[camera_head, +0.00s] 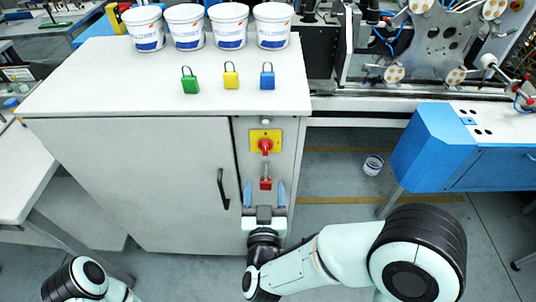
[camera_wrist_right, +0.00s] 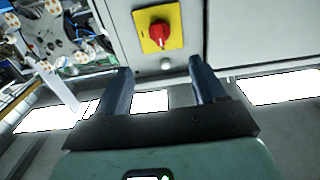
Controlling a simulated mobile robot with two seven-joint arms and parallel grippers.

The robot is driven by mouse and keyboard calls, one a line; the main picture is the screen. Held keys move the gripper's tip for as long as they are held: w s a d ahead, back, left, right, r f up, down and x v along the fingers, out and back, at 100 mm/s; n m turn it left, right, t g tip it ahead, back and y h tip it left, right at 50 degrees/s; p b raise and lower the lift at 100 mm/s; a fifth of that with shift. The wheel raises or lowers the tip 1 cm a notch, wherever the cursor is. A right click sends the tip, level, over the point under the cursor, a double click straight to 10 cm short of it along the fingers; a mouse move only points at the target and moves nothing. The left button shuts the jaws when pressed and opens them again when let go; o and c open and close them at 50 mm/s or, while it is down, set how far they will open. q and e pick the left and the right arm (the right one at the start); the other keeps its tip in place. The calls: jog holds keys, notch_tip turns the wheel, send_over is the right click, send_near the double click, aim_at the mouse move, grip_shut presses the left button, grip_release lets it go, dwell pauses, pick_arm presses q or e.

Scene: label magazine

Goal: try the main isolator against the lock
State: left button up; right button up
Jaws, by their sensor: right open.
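The main isolator (camera_head: 265,146) is a red rotary handle on a yellow plate on the cabinet's narrow front panel. It also shows in the wrist view (camera_wrist_right: 158,30). A red padlock (camera_head: 265,184) hangs just below the plate, its shackle up towards the handle; whether it passes through the handle is too small to tell. My right gripper (camera_head: 265,191) is open below the isolator, its two blue fingers pointing at the panel. In the head view the padlock appears between the fingers; I cannot tell the depth gap. My left arm shows at bottom left, its gripper out of view.
Green (camera_head: 190,80), yellow (camera_head: 231,76) and blue (camera_head: 267,76) padlocks stand on the cabinet top (camera_head: 110,85), with several white tubs behind. A black door handle (camera_head: 223,189) is left of the panel.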

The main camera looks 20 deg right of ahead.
aim_at(265, 149)
jog(key=p+x, duration=0.2)
jog(key=x, duration=1.1)
jog(key=shift+w+r+p, duration=0.15)
jog(key=shift+w+p, duration=0.05)
jog(key=shift+p, duration=0.2)
pick_arm(q)
jog(key=w+r, duration=0.1)
jog(key=r, duration=0.2)
jog(key=shift+w, duration=0.35)
